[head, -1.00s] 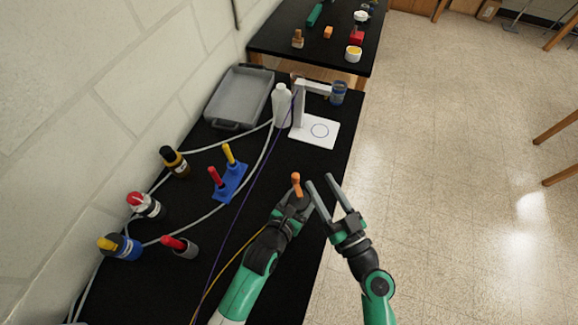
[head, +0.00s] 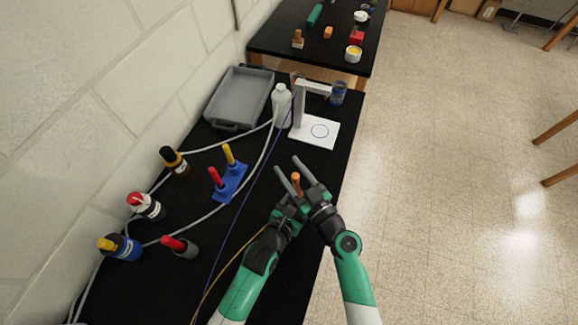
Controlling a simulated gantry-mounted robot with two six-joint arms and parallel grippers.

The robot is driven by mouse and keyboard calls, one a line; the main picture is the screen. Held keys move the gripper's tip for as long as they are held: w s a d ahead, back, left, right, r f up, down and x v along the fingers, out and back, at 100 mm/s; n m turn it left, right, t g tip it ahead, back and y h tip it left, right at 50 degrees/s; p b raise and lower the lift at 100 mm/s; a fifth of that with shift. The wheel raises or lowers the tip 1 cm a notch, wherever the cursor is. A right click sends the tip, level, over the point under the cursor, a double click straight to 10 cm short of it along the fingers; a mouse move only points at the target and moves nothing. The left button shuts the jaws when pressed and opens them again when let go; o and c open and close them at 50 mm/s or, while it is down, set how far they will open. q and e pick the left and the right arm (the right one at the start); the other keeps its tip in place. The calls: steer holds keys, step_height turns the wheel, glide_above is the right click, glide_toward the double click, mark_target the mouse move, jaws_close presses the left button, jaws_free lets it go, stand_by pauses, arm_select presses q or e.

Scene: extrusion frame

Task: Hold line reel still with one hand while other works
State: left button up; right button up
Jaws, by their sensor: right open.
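A small orange piece (head: 296,183) stands up at the front end of my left gripper (head: 287,210); it may be part of the line reel, but it is too small to tell. My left gripper is low over the black bench, and its fingers are mostly hidden behind my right gripper. My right gripper (head: 289,164) is open, its two long grey fingers pointing up and left in the picture. The orange piece shows between these fingers; I cannot tell whether they touch it.
A blue rack (head: 229,185) with red and yellow handles, several bottles and looping grey cables lie to the left. A white stand (head: 313,132), a white bottle (head: 281,106) and a grey tray (head: 240,96) are farther back. The bench's right edge is close to my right arm.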

steer(key=shift+w+a, duration=0.25)
jaws_close()
steer(key=shift+s+a+f+n+g+y, duration=0.1)
steer(key=shift+s+a+n+g+y, duration=0.25)
steer(key=shift+n+g+y, duration=0.55)
steer(key=shift+s+a+r+n+g+y, duration=0.1)
steer(key=shift+s+a+n+g+y, duration=0.25)
steer(key=shift+n+g+y, duration=0.55)
steer(key=shift+s+a+f+n+g+y, duration=0.1)
steer(key=shift+s+a+n+g+y, duration=0.2)
steer(key=shift+n+g+y, duration=0.6)
steer(key=shift+h, duration=0.3)
